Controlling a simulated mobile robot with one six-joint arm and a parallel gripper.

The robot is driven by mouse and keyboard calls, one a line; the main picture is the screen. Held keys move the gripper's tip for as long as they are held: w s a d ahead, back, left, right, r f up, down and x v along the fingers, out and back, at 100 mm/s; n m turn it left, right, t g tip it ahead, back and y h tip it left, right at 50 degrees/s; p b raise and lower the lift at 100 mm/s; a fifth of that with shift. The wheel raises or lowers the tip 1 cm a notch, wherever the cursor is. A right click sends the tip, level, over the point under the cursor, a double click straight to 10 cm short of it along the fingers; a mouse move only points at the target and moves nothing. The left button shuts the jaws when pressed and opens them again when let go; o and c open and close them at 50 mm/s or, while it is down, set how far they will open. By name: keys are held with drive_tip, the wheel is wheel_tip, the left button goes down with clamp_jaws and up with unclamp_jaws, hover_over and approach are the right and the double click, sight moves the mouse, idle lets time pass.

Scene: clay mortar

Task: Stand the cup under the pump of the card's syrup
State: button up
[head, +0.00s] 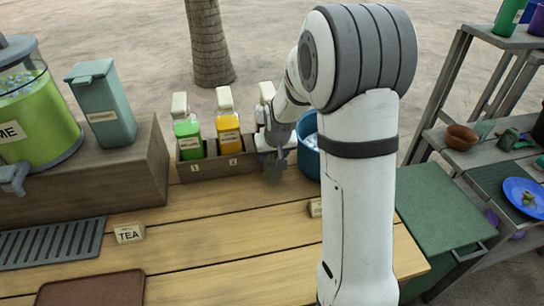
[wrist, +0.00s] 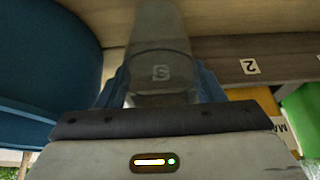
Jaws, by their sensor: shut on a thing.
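My gripper (head: 274,160) is shut on a clear cup marked S (wrist: 160,45), which sits between the blue fingers in the wrist view. In the head view the cup is small, dim and partly hidden by my gripper, at the front of the wooden rack's right end. The rack (head: 216,166) holds pump bottles: green (head: 188,130), orange-yellow (head: 228,126), and a third (head: 266,92) mostly hidden behind my arm. Labels 1 and 2 show; the third label is hidden. A small card (head: 315,208) is mostly covered by my arm; its text is unreadable. Whether the cup touches the table cannot be told.
A blue tub (head: 308,150) stands close right of my gripper and shows large in the wrist view (wrist: 45,65). A TEA sign (head: 129,233), a grey drip grate (head: 50,243) and a brown tray (head: 92,290) lie left. The table's middle is clear.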

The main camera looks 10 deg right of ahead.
drive_tip(key=shift+w+f, duration=0.25)
drive_tip(key=shift+f, duration=0.55)
drive_tip(key=o, duration=0.9)
drive_tip(key=shift+o, duration=0.2)
